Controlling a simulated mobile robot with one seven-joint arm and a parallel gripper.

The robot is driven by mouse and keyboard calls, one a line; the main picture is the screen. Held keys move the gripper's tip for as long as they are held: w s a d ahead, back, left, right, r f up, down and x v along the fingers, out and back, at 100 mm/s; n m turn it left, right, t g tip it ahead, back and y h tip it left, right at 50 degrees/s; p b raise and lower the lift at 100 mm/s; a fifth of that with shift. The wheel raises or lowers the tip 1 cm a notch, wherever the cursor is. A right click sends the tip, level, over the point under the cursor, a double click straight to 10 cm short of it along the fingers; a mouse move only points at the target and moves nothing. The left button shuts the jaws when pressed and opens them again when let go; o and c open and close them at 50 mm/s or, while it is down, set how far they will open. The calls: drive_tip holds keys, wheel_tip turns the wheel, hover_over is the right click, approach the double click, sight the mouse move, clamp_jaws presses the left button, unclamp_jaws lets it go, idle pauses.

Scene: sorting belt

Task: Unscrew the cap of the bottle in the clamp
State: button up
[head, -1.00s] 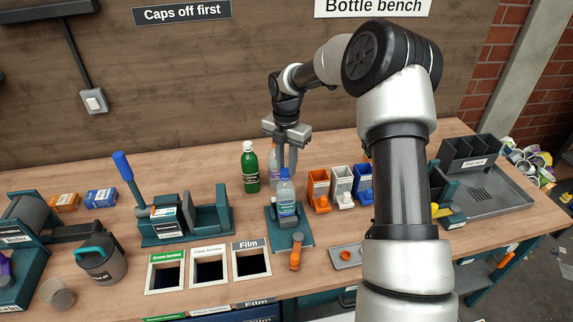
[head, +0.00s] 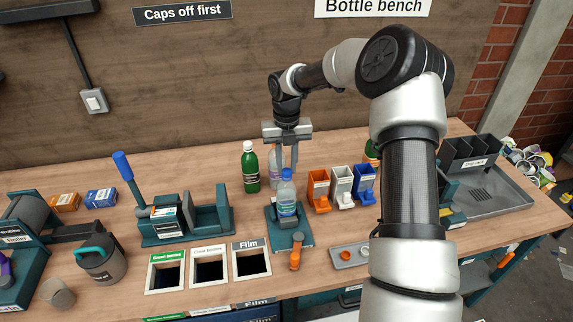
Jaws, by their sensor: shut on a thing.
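The bottle (head: 287,193) stands upright in the teal clamp (head: 303,240) near the middle of the bench. It is clear with a pale label and a blue cap (head: 286,174). My gripper (head: 288,165) points straight down over it, its fingertips down at the cap. It looks shut on the cap, though the finger contact is small and partly hidden. The cap still sits at the bottle's neck.
A green bottle (head: 250,170) and a partly hidden clear bottle (head: 273,158) stand behind. Orange (head: 318,188), white (head: 342,185) and blue (head: 364,186) bins stand to the right. Framed openings (head: 209,270) lie front left. A small grey tray (head: 348,257) sits front right.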

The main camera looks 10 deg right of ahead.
drive_tip(key=shift+s, duration=0.1)
drive_tip(key=n, duration=0.3)
drive_tip(key=shift+f, duration=0.1)
drive_tip(key=shift+s+f+n, duration=0.1)
drive_tip(key=shift+n, duration=0.8)
drive_tip(key=shift+r, duration=0.2)
drive_tip(key=o, duration=1.1)
drive_tip(key=shift+r, duration=0.1)
